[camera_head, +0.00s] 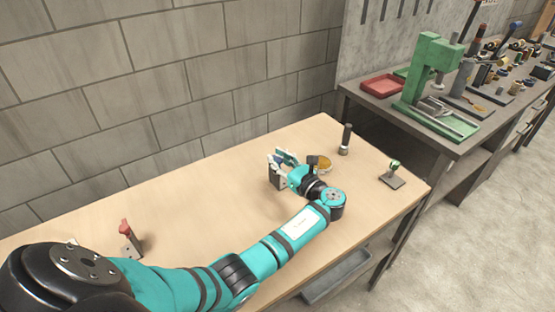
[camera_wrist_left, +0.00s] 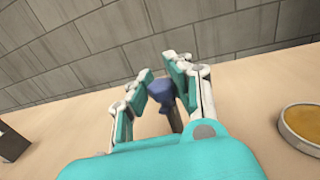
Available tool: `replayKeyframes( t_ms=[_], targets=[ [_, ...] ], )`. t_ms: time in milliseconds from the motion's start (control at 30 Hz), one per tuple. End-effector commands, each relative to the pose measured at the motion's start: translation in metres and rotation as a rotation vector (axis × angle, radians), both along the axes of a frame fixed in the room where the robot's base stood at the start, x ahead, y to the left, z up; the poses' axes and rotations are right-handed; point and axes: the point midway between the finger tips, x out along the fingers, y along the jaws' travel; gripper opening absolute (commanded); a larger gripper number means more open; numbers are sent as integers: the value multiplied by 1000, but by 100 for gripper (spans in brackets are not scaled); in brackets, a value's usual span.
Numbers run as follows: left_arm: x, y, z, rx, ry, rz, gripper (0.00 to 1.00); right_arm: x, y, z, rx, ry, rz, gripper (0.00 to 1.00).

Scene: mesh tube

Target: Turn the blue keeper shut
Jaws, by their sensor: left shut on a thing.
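The blue keeper (camera_wrist_left: 161,92) shows in the left wrist view as a dark blue knob between the two fingers. My left gripper (camera_wrist_left: 158,95) is shut on it, with a white-and-teal finger on each side. A dark stem (camera_wrist_left: 175,119) shows below the knob. In the head view my left gripper (camera_head: 282,162) is low over the wooden bench, and its fingers hide most of the keeper. How far the keeper is turned cannot be told. My right gripper is in neither view.
On the bench (camera_head: 215,200) are a red-topped piece (camera_head: 127,238) at left, a green-topped piece (camera_head: 392,172) at right, a black upright cylinder (camera_head: 346,139), and a gold round dish (camera_wrist_left: 302,123) close beside my gripper. A grey block wall (camera_head: 150,90) runs behind.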

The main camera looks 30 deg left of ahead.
Motion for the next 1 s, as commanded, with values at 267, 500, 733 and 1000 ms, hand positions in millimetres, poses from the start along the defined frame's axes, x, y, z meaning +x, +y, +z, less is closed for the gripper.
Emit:
replayKeyframes(
  t_ms=[267, 500, 733, 1000],
  targets=[
    [-2, -3, -6, -10, 9, -2, 0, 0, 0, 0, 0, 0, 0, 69],
    [-2, -3, -6, -10, 8, -2, 0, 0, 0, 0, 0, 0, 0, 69],
    [-2, -3, -6, -10, 8, -2, 0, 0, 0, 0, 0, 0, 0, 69],
    [-1, -2, -5, -7, 7, -2, 46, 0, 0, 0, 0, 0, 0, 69]
  ],
)
